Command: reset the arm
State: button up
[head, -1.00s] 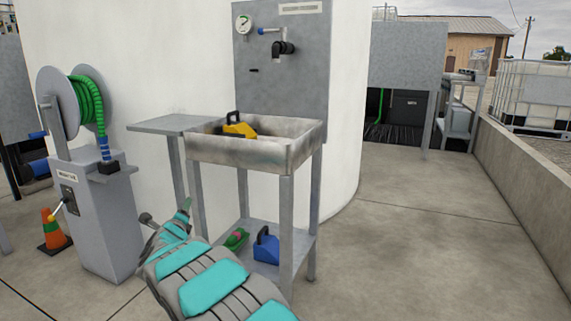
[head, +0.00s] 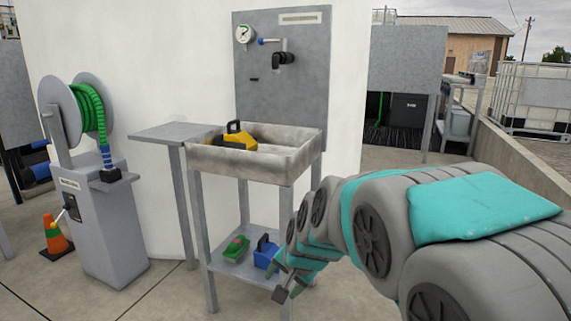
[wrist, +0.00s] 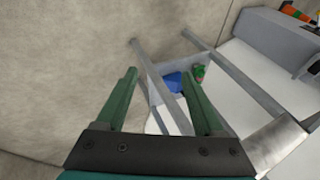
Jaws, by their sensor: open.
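My gripper (head: 288,288) is at the end of my grey and teal arm, low in front of the sink stand's right front leg in the head view. In the wrist view my gripper (wrist: 163,100) shows two green fingers spread apart with nothing between them. Beyond the fingers are the stand's legs and lower shelf, with a blue object (wrist: 173,81) and a small green and red object (wrist: 199,73) on it. My arm comes in from the right side of the head view.
The metal sink (head: 232,166) holds a yellow and black tool (head: 239,137). The lower shelf (head: 226,268) carries a blue caddy (head: 264,252) and a green item (head: 235,248). A hose reel (head: 92,120) and a traffic cone (head: 54,236) stand left. A low wall (head: 520,165) runs right.

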jog(key=s+d+n+g+h, duration=0.1)
jog(key=s+d, duration=0.4)
jog(key=s, duration=0.5)
jog(key=s+d+f+n+g+h+p, duration=0.1)
jog(key=s+d+n+g, duration=0.2)
jog(key=s, duration=0.7)
jog(key=s+d+f+n+g, duration=0.1)
jog(key=s+d+g, duration=0.1)
jog(key=s+d, duration=0.5)
jog(key=s, duration=0.4)
jog(key=shift+f+n+g+h+p, duration=0.25)
jog(key=shift+n+g+h+p, duration=0.05)
jog(key=shift+n+g+h, duration=0.1)
